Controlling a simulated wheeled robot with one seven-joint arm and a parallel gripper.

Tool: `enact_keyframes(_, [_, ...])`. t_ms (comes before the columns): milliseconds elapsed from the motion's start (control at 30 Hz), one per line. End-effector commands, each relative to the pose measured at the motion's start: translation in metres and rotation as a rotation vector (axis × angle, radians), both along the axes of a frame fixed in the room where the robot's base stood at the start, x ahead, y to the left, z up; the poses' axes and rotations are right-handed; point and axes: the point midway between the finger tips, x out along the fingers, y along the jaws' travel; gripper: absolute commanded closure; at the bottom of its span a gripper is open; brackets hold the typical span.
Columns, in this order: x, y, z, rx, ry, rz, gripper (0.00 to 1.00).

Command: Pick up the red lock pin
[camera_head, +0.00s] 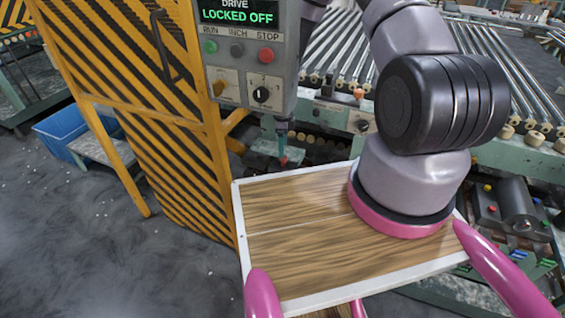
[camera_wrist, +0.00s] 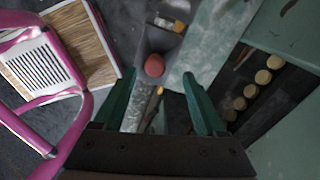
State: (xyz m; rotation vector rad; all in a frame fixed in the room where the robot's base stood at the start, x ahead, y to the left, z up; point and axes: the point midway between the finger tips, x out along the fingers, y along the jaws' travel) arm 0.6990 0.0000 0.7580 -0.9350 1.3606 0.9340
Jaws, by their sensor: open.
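The red lock pin shows as a round red knob (camera_wrist: 154,65) in the wrist view, near the top centre. It appears between or just beyond the fingertips of my gripper (camera_wrist: 160,76), whose two teal fingers are spread apart with a gap around it. I cannot tell the exact depth between them. In the head view my gripper (camera_head: 283,146) points down below the control box, and a small red spot (camera_head: 284,162), likely the knob, shows just under the fingertips. The pin's lower part cannot be made out.
The control box (camera_head: 250,50) reads "LOCKED OFF" and hangs close above my gripper. A striped yellow-black guard (camera_head: 150,100) stands to the left. A roller conveyor (camera_head: 340,50) runs behind. In the wrist view, several tan roller ends (camera_wrist: 250,90) line the right side.

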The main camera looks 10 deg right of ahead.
Motion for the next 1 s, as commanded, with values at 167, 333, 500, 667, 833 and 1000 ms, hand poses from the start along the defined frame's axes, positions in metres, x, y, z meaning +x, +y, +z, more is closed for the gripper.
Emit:
enact_keyframes(167, [-0.007, 0.000, -0.024, -0.002, 0.003, 0.005, 0.26])
enact_keyframes(333, [-0.008, 0.000, -0.046, -0.002, 0.002, 0.002, 0.26])
enact_keyframes(500, [-0.007, 0.000, -0.051, 0.001, 0.000, 0.000, 0.26])
enact_keyframes(667, [-0.007, 0.000, -0.051, 0.001, 0.001, 0.000, 0.34])
enact_keyframes(833, [-0.007, 0.000, -0.051, 0.001, 0.001, 0.000, 0.99])
enact_keyframes(1000, [-0.007, 0.000, -0.051, 0.000, 0.001, 0.000, 1.00])
